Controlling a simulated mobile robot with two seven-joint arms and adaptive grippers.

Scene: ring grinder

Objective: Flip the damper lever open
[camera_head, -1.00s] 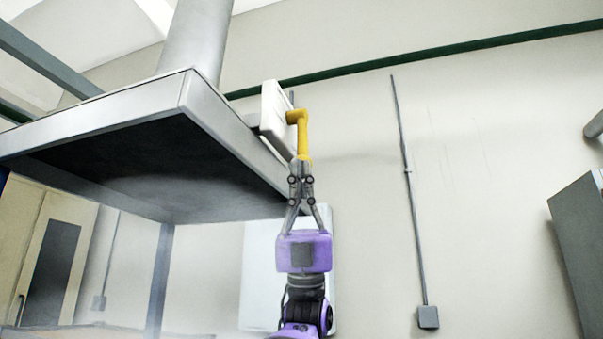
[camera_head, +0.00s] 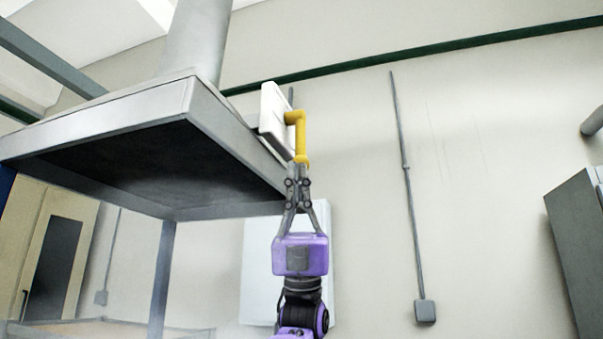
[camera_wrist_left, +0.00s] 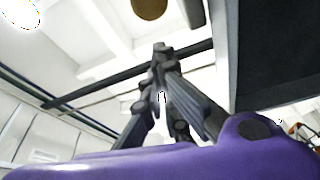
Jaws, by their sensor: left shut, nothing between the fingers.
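The yellow damper lever (camera_head: 301,135) comes out of a white box (camera_head: 274,120) on the side of the grey hood (camera_head: 225,128). Its long arm points down. My left gripper (camera_head: 299,167) is upright just below the lever's lower end, shut and empty. In the left wrist view the shut fingertips (camera_wrist_left: 160,50) point up, and the round end of the lever (camera_wrist_left: 150,7) shows at the top edge, apart from them in the picture. Whether they touch cannot be told from the head view. My right gripper is out of view.
The hood overhangs just left of my left gripper; its dark side also shows in the left wrist view (camera_wrist_left: 275,45). A white panel (camera_head: 257,270) is on the wall behind my arm. A grey cabinet (camera_head: 578,245) stands far right. The space right of the lever is clear.

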